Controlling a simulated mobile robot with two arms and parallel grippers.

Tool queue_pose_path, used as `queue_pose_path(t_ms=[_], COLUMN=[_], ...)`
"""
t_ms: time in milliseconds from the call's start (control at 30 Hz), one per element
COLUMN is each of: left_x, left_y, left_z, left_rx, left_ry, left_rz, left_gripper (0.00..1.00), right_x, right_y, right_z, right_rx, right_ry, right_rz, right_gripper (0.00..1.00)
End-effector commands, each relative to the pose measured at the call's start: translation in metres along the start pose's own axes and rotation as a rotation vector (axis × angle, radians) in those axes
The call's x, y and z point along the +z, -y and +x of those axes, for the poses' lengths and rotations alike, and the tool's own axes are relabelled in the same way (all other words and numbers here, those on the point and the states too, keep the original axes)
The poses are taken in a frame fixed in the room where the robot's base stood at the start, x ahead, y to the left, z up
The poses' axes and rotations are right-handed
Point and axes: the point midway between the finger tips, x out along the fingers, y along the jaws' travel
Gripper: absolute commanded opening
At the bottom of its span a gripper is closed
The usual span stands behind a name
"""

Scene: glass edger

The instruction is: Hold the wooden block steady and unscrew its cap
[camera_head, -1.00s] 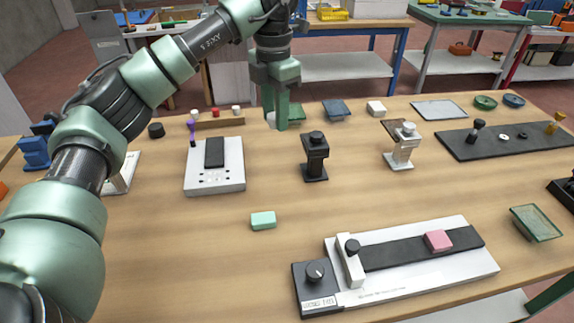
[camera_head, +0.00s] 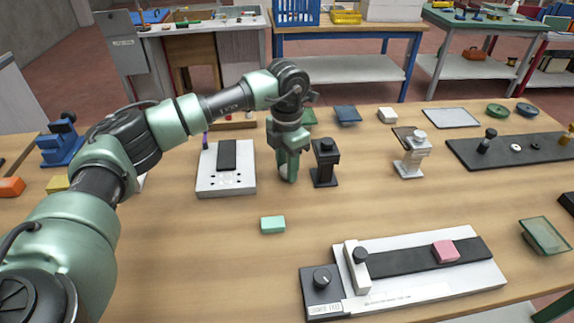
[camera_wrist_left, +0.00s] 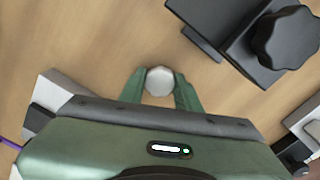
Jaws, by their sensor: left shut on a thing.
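My left gripper (camera_head: 288,172) is low over the table, just left of a black knobbed stand (camera_head: 325,165). It is shut on a pale grey, roundish faceted piece (camera_wrist_left: 160,80), held between the two green fingers in the left wrist view. The piece shows small and pale in the head view (camera_head: 284,171). I cannot tell whether it touches the table. A low wooden block (camera_head: 234,120) lies behind my left arm and is partly hidden by it. No gripper is at that block. My right gripper is not in view.
A white plate with a dark pad (camera_head: 226,182) lies left of the gripper. A mint block (camera_head: 273,225) lies in front. A long slide fixture (camera_head: 480,275) fills the front right. Bare table lies between.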

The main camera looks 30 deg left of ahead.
Motion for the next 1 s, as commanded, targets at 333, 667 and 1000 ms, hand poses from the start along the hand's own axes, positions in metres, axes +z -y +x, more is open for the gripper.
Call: queue_pose_path(t_ms=[333,667,1000], left_x=[0.0,0.0,0.001], left_y=[0.0,0.0,0.0], left_z=[0.002,-0.002,-0.06], left_rx=[0.0,0.0,0.001], left_ry=[0.0,0.001,0.005], left_rz=[0.0,0.0,0.0], left_gripper=[0.54,0.54,0.54], right_x=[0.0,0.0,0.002], right_y=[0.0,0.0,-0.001], right_z=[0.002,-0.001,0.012], right_rx=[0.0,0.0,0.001], right_ry=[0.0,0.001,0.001], right_rz=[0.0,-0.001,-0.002], right_gripper=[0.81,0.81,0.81])
